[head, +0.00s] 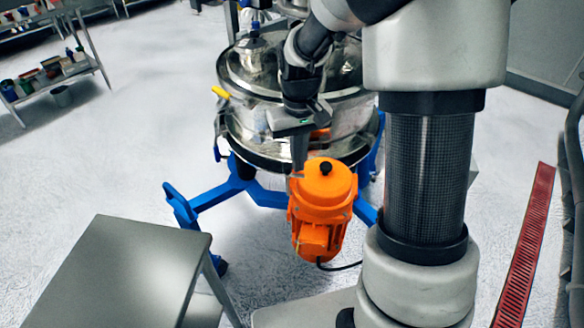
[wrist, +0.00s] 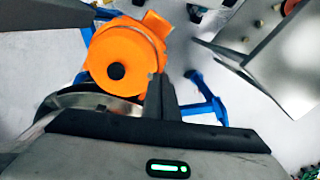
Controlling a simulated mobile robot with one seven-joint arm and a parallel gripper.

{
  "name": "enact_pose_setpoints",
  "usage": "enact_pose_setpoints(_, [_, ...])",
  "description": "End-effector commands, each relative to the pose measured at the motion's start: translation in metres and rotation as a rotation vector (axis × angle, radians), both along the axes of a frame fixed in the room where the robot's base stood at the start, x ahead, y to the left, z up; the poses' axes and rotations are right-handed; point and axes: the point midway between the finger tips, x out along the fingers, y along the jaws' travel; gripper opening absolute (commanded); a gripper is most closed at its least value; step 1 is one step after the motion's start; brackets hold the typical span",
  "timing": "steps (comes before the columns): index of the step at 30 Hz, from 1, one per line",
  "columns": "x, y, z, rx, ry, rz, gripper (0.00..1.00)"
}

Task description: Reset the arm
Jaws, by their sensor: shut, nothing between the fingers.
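My arm reaches down in front of the powder sifter (head: 250,120), a round steel drum on a blue wheeled frame (head: 240,185). My gripper (head: 299,168) points downward, and its fingers are together with nothing held. An orange motor (head: 322,205) with a black knob on top sits just below and right of the fingertips in the head view. In the wrist view my gripper (wrist: 160,82) overlaps the right side of the orange motor (wrist: 122,55). I cannot tell whether the fingers touch the motor. My arm hides part of the drum's lid.
A grey table (head: 135,270) stands at the front left. A shelf (head: 50,75) with several containers is at the back left. A red floor grate (head: 525,245) runs along the right. The pale floor between table and shelf is clear.

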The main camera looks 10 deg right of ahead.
Motion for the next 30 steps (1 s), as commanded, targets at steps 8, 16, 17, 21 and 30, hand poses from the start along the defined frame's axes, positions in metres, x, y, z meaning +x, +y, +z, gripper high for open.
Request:
enact_pose_setpoints(8, [0.000, 0.000, 0.000, 0.000, 0.000, 0.000, 0.00])
enact_pose_setpoints(16, [-0.004, 0.000, 0.016, -0.004, -0.020, -0.002, 0.00])
enact_pose_setpoints(17, [-0.007, 0.000, 0.025, -0.006, -0.030, -0.003, 0.00])
enact_pose_setpoints(21, [-0.032, 0.000, 0.087, -0.018, -0.114, -0.018, 0.00])
enact_pose_setpoints(30, [-0.126, 0.002, 0.202, -0.012, -0.337, -0.070, 0.00])
